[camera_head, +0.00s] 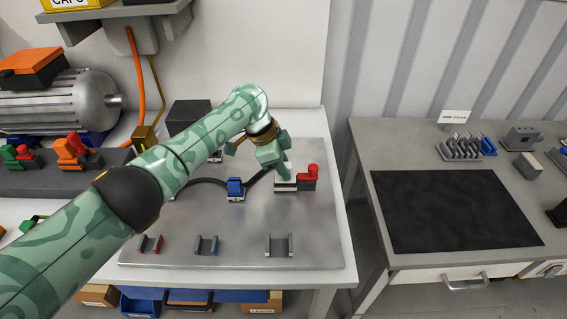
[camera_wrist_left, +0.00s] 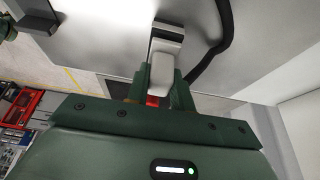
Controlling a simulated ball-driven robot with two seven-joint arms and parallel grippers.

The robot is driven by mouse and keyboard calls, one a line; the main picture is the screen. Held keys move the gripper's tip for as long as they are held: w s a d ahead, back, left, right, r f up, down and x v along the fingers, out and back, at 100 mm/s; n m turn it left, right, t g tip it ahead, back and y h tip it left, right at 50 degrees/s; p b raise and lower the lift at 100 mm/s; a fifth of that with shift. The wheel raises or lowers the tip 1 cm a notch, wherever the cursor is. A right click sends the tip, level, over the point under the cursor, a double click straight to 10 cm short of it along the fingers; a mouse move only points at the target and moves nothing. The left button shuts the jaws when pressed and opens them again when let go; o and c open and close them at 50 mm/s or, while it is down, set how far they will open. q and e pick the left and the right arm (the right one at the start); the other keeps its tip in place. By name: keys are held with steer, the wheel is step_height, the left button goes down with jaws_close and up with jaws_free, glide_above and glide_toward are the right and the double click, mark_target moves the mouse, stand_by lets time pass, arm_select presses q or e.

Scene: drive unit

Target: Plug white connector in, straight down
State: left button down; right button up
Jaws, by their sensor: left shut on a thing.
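My left gripper (camera_head: 283,171) reaches over the steel plate from the left, fingers pointing down. It is shut on the white connector (camera_wrist_left: 160,74), which shows between the fingers in the left wrist view. In the head view the fingers mostly hide the connector. Directly at the fingertips is a pale block (camera_head: 287,186) beside a socket with a red lever (camera_head: 312,171). In the wrist view a grey-white housing (camera_wrist_left: 168,38) lies just beyond the connector. I cannot tell whether the connector is seated. My right gripper is not in view.
A blue connector (camera_head: 235,186) sits left of the gripper, with a black cable (camera_head: 207,181) close by. Several small cradles (camera_head: 206,246) stand along the front of the plate (camera_head: 240,225). A motor (camera_head: 60,103) is at far left. A second table with a black mat (camera_head: 450,210) is right.

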arm_select(q)
steer(key=shift+f, duration=0.35)
stand_by(0.3)
steer(key=c, duration=1.1)
jaws_free()
